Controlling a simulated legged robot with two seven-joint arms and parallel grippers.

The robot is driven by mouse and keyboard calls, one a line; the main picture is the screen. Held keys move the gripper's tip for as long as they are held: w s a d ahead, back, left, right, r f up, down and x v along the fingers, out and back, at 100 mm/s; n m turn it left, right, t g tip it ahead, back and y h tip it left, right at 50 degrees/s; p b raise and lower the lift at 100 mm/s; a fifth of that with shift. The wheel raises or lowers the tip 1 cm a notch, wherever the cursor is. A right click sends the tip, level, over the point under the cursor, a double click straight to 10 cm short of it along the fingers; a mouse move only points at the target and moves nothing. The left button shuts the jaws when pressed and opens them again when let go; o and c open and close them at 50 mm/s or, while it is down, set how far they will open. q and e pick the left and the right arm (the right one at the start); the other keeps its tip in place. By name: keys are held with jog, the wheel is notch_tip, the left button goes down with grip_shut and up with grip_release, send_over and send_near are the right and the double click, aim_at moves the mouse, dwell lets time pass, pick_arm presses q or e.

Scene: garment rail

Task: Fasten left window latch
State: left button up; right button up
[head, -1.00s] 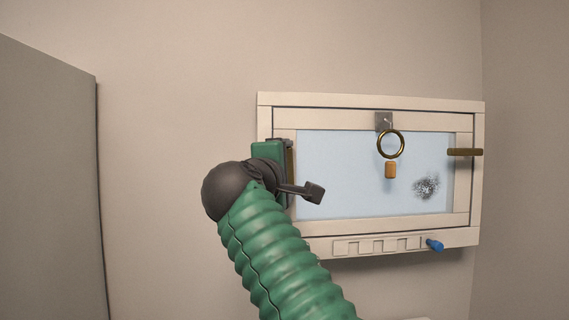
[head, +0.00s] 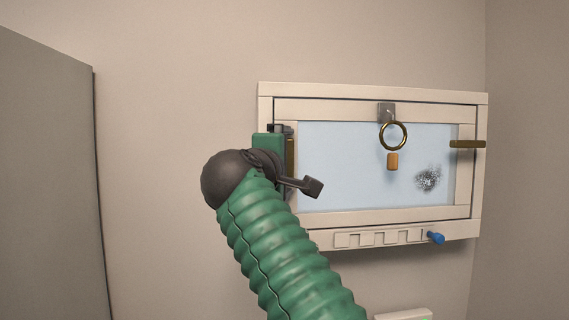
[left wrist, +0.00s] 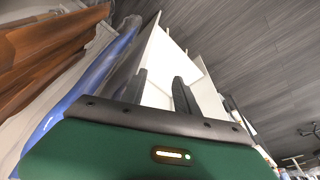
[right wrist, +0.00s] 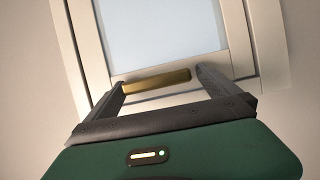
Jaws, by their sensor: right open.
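The left latch (head: 290,158) is a brass bar at the left side of the window frame (head: 375,230). It stands upright along the frame edge and is partly hidden by my right gripper (head: 283,156). In the right wrist view the brass bar (right wrist: 157,82) lies across the gap between the two fingers of my right gripper (right wrist: 160,80). The fingers are apart, and I cannot tell if either touches the bar. My left gripper (left wrist: 159,76) shows only in its wrist view, with its fingers apart and nothing seen between them.
A second brass latch (head: 467,144) lies level across the window's right side. A brass ring (head: 393,122), an orange tag (head: 392,161) and a blue peg (head: 436,237) are at the window. A grey panel (head: 50,180) stands left. Hanging garments (left wrist: 85,75) are near my left gripper.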

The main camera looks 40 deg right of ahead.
jog(key=shift+s+a, duration=0.25)
jog(key=b+v, duration=0.4)
jog(key=v, duration=1.2)
jog(key=shift+a, duration=0.25)
jog(key=shift+w+d, duration=0.15)
jog(key=shift+d, duration=0.1)
